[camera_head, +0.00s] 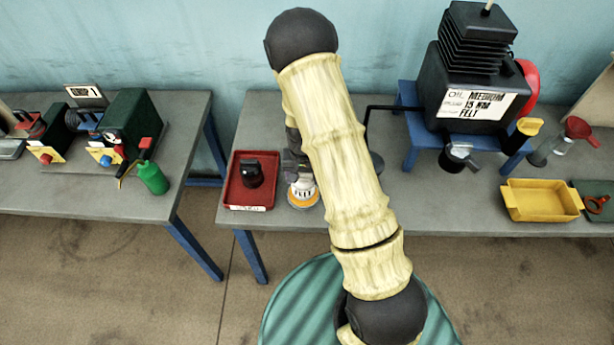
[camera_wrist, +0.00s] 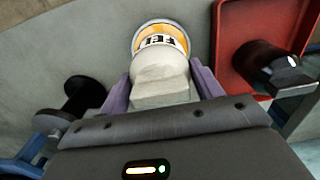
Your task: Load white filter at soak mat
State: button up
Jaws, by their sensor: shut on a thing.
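The white filter (camera_wrist: 160,68) has a pale body and an orange band with a black-on-white FELT label at its far end. My gripper (camera_wrist: 163,82) is shut on its body, with a purple finger on each side. In the head view the filter (camera_head: 303,192) is at the front edge of the middle table, just right of a red tray. My arm partly hides the gripper there. Whether the filter touches the table is hard to tell. I cannot make out for certain which surface is the soak mat.
The red tray (camera_head: 240,195) holds a black piece (camera_head: 252,174). A small black spool-like part (camera_wrist: 82,95) is on the other side of my gripper. The oil machine (camera_head: 470,85) on a blue stand and a yellow tray (camera_head: 541,202) are further right.

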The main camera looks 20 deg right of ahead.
jog(key=shift+r+p, duration=1.9)
jog(key=shift+r, duration=0.85)
jog(key=shift+w, duration=0.1)
jog(key=shift+f, duration=0.1)
